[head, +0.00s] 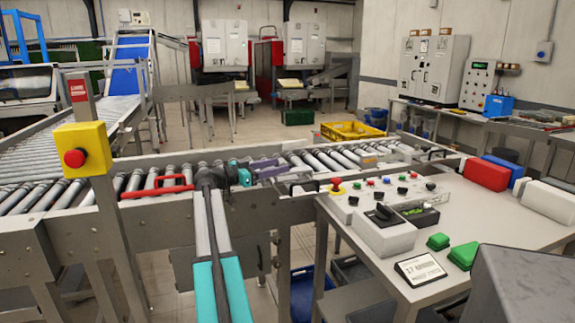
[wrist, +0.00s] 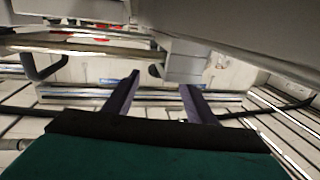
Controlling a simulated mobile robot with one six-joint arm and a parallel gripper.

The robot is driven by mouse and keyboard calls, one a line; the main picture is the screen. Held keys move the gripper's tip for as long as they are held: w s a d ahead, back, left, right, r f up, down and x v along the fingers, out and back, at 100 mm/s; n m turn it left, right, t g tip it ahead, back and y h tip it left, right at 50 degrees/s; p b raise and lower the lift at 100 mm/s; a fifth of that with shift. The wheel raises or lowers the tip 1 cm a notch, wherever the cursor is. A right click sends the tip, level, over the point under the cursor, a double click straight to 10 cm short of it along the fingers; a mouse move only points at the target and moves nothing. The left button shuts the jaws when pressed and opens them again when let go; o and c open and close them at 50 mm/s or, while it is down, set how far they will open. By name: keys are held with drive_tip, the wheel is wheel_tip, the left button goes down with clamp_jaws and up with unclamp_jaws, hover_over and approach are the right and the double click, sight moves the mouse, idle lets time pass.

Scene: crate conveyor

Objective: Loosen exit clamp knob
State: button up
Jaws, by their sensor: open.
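My gripper (head: 276,168) reaches over the conveyor's near rail, with its purple fingers pointing right. In the wrist view, my gripper (wrist: 160,88) is open, its two fingers apart with nothing held between them. A small dark rounded part (wrist: 155,70) shows just beyond the fingertips, beside a grey block (wrist: 186,62). It may be the clamp knob, but I cannot tell for sure. The fingers look apart from it. In the head view, the clamp area by the fingers is small and partly hidden by my gripper.
The roller conveyor (head: 330,158) runs behind my gripper. A red handle (head: 157,187) lies left of my arm. A control desk (head: 385,262) with buttons stands at the right. A yellow emergency-stop box (head: 83,147) is at the left. A yellow crate (head: 350,131) sits behind.

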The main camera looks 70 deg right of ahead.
drive_tip(key=shift+x, duration=2.45)
drive_tip(key=c, duration=1)
drive_tip(key=shift+c, duration=0.2)
